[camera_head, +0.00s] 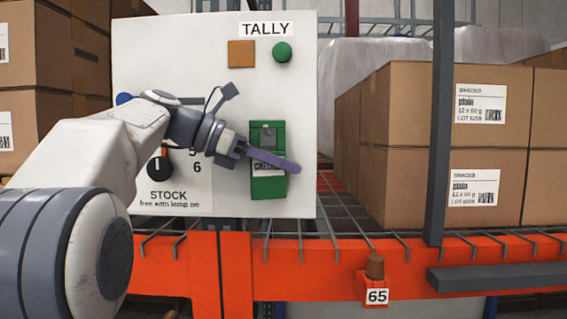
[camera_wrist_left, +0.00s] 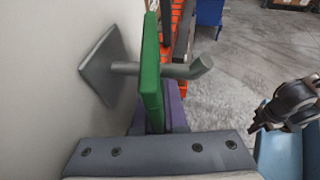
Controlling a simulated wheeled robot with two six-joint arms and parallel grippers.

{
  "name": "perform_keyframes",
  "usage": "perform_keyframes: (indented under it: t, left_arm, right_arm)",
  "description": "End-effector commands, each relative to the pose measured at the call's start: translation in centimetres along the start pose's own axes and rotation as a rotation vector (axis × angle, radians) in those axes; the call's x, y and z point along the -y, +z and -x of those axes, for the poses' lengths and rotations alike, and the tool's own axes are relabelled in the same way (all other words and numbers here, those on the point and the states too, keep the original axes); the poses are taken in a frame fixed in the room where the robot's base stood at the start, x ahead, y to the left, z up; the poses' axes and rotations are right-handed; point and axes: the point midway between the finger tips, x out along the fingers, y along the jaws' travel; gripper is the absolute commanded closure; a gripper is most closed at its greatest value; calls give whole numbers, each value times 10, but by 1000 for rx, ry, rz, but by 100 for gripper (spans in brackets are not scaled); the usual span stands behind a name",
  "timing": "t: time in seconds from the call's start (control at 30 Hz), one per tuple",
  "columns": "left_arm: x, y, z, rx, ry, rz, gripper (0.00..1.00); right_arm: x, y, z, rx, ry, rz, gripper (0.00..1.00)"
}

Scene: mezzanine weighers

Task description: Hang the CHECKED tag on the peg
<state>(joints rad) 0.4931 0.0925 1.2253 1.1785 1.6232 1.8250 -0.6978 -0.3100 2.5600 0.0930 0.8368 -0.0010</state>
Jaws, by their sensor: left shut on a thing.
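The green CHECKED tag (camera_head: 268,186) is upright in front of the white panel (camera_head: 220,60), its lettering partly covered by my left gripper (camera_head: 270,159). That gripper is shut on the tag with its purple fingers. The grey peg (camera_head: 267,136) shows in the opening at the tag's top. In the left wrist view the tag (camera_wrist_left: 151,75) is edge-on, and the peg (camera_wrist_left: 187,71) shows on both sides of it, between its square base plate (camera_wrist_left: 103,68) and upturned tip. The tag appears to be around the peg. A dark gripper, apparently my right (camera_wrist_left: 262,127), shows at the right; its jaws are unclear.
The panel carries a TALLY label (camera_head: 266,29), a brown square (camera_head: 241,53), a green round button (camera_head: 282,52) and a black knob (camera_head: 158,164). An orange beam (camera_head: 330,268) runs below. Cartons (camera_head: 395,150) stand at right behind a dark post (camera_head: 441,120).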

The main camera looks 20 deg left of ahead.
Motion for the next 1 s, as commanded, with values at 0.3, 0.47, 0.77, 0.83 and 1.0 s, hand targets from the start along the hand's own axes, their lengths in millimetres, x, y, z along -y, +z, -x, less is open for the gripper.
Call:
perform_keyframes:
  t: [0.3,0.47,0.77,0.83,1.0]
  left_arm:
    - [0,0,0,0,0,0,100]
    - [0,0,0,0,0,0,71]
    - [-2,1,0,3,6,0,56]
    - [-2,1,0,3,7,0,56]
    - [-2,1,1,3,7,0,56]
  right_arm:
    - [0,0,0,0,0,0,100]
    - [0,0,0,0,0,0,100]
    - [0,0,0,0,0,0,100]
    - [0,0,0,0,0,0,100]
    - [0,0,0,0,0,0,100]
